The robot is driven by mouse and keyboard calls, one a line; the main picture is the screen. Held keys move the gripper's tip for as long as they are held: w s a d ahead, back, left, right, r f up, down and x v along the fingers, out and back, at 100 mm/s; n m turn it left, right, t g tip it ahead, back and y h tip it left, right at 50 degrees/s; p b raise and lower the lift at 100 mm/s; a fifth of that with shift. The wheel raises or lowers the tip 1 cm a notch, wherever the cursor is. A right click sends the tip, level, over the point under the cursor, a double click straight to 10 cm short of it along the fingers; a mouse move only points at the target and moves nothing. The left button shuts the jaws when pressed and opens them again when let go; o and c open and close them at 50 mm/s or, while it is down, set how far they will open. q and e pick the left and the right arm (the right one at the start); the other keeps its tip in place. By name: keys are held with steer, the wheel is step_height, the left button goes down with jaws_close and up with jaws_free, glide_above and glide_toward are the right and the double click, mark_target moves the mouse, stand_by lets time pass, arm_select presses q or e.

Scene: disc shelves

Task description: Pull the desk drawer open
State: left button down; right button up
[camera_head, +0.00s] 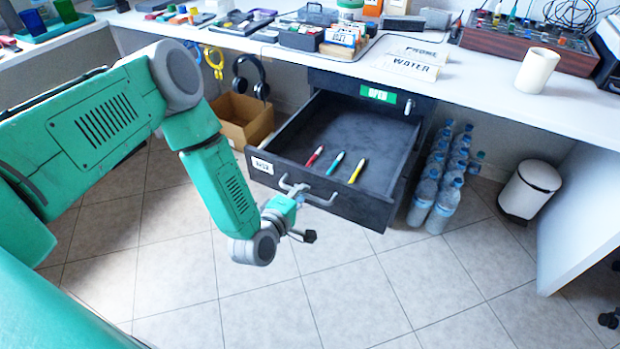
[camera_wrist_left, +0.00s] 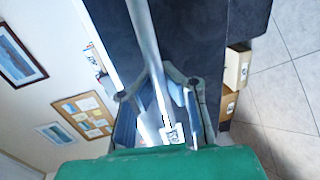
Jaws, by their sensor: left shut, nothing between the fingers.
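The desk drawer (camera_head: 352,186) is dark grey and stands pulled well out from under the white desk, its inside showing. A red, a teal and a yellow pen lie in it. Its metal bar handle (camera_head: 322,201) is on the front panel; in the left wrist view the handle (camera_wrist_left: 143,38) runs as a pale bar along the dark drawer front (camera_wrist_left: 195,35). My left gripper (camera_head: 296,192) is at the left part of the handle, its fingers shut with nothing seen held between them. The gripper (camera_wrist_left: 166,76) also shows in the left wrist view, close to the bar. My right gripper is out of view.
A cardboard box (camera_head: 243,122) stands left of the drawer, water bottles (camera_head: 442,185) right of it, and a white bin (camera_head: 530,190) farther right. The desk top (camera_head: 480,75) carries a cup, signs and boxes. The tiled floor (camera_head: 360,290) in front is clear.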

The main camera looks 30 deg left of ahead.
arm_select(q)
steer(key=shift+s+d, duration=0.2)
steer(key=shift+s, duration=0.65)
steer(key=c, duration=2.2)
jaws_free()
steer(key=shift+s+a, duration=0.1)
steer(key=o, duration=0.6)
steer(key=shift+a+f, duration=0.1)
steer(key=shift+a, duration=0.05)
steer(key=v, duration=1.1)
steer(key=shift+s, duration=0.35)
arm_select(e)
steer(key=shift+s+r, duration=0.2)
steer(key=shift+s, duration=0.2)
arm_select(q)
steer(key=shift+a, duration=0.1)
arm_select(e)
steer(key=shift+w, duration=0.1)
